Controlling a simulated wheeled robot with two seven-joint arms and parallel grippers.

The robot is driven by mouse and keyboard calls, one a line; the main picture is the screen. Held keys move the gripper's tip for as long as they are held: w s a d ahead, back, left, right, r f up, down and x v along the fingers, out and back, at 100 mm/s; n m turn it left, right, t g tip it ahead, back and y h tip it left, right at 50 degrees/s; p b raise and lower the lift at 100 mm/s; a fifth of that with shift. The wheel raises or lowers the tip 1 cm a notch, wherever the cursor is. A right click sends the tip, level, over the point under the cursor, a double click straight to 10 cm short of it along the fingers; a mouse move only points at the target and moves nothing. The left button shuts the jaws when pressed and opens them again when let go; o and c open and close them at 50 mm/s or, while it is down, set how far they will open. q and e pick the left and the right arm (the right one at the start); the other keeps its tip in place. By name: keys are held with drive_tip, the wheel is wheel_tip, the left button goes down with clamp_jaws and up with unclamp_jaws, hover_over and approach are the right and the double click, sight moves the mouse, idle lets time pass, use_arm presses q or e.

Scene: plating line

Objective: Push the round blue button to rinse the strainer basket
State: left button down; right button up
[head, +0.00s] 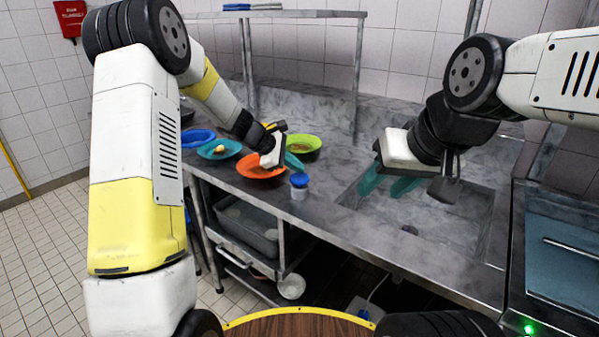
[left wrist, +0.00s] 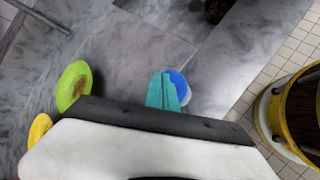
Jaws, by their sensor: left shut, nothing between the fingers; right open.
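The round blue button (head: 299,180) tops a short white cylinder on the steel counter. My left gripper (head: 294,162) is shut and empty, its teal fingers just behind and above the button in the head view. In the left wrist view the shut fingers (left wrist: 164,92) partly overlap the blue button (left wrist: 181,84); I cannot tell whether they touch it. My right gripper (head: 388,185) is open and empty over the sink. A small dark round thing (head: 409,230) sits in the sink; I cannot tell whether it is the strainer basket or the drain.
Orange (head: 258,167), green (head: 304,145), teal (head: 219,149) and blue (head: 198,138) plates stand on the counter left of and behind the button. A grey tub (head: 247,228) is on the shelf below. The sink (head: 460,220) lies right of the button, with clear counter between.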

sight(297, 177)
use_arm(q)
drive_tip(key=shift+f, duration=0.15)
idle(0.5)
drive_tip(key=shift+f, duration=0.25)
drive_tip(key=shift+f, duration=0.8)
idle(1.0)
drive_tip(key=shift+r, duration=1.2)
drive_tip(key=shift+r, duration=0.1)
drive_tip(key=shift+r, duration=2.4)
